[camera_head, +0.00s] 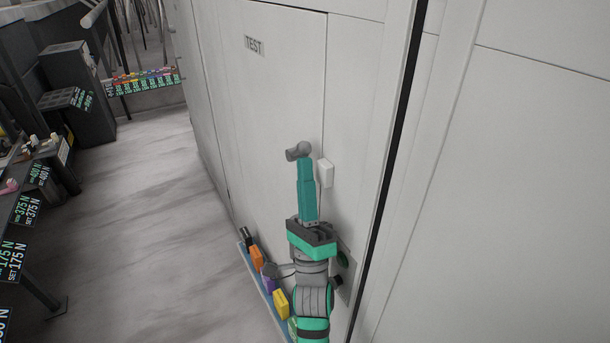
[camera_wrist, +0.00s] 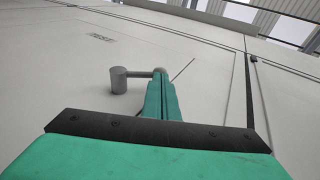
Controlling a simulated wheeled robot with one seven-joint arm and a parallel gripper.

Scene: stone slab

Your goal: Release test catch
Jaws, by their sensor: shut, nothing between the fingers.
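A pale panel door (camera_head: 275,85) carries a small TEST label (camera_head: 254,45), which also shows in the wrist view (camera_wrist: 100,37). A grey cylindrical knob (camera_head: 297,152) on a short bar stands out from the door below the label. In the wrist view the knob (camera_wrist: 118,80) is left of my fingertips, and its bar runs right to behind them. My gripper (camera_head: 305,162) is shut and empty, its teal fingers pointing up at the bar. I cannot tell whether they touch it.
A small white block (camera_head: 325,172) sits on the door's right edge, beside my fingers. A low rail (camera_head: 252,262) with several coloured blocks runs along the door's foot. Benches with labelled items (camera_head: 40,170) stand at left. The grey floor (camera_head: 145,220) between is clear.

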